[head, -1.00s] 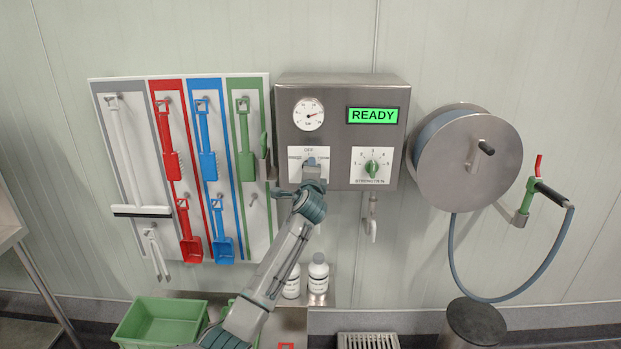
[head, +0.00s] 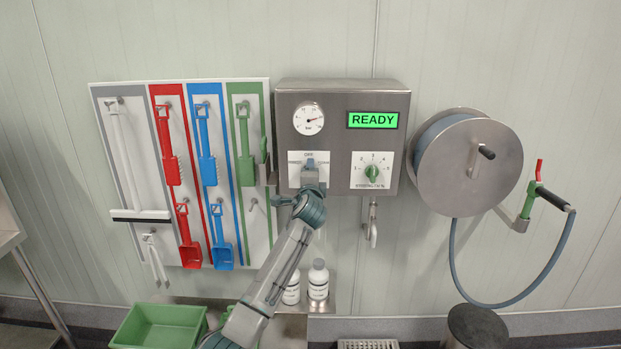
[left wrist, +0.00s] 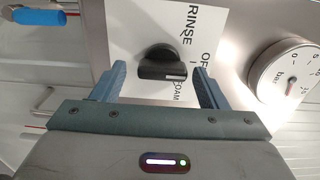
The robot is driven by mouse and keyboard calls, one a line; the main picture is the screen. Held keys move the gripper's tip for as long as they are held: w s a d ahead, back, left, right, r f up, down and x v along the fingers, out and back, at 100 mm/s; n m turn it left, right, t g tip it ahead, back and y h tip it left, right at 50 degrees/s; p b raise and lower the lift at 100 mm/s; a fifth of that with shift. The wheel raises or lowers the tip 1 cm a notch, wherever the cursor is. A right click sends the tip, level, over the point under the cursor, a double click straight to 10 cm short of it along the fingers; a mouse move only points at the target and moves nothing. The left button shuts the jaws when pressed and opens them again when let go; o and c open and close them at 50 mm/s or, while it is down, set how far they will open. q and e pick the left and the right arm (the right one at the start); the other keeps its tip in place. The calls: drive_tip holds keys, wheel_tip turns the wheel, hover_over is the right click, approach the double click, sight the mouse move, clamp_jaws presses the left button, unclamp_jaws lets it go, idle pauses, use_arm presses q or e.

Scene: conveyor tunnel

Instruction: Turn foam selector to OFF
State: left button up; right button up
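The foam selector (left wrist: 162,65) is a black knob on a white label plate with RINSE, OFF and FOAM printed around it. In the left wrist view, where the lettering is turned sideways, the white mark on the knob points right, toward the OFF side. My left gripper (left wrist: 158,70) is open, with one finger beyond each end of the knob and visible gaps between. In the head view my left gripper (head: 310,168) is at the selector plate (head: 295,166) and hides most of the knob. My right gripper is not in view.
The steel control box (head: 340,97) carries a pressure gauge (head: 308,119), a green READY display (head: 373,120) and a green STRENGTH knob (head: 372,173). A tool board (head: 137,88) hangs left, a hose reel (head: 468,165) right. White bottles (head: 318,280) stand below.

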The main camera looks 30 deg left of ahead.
use_arm(q)
drive_tip(key=b+v, duration=0.2)
drive_tip(key=v, duration=0.8)
drive_tip(key=shift+s+d+b, duration=0.2)
drive_tip(key=shift+s+b, duration=0.15)
drive_tip(key=shift+b, duration=0.05)
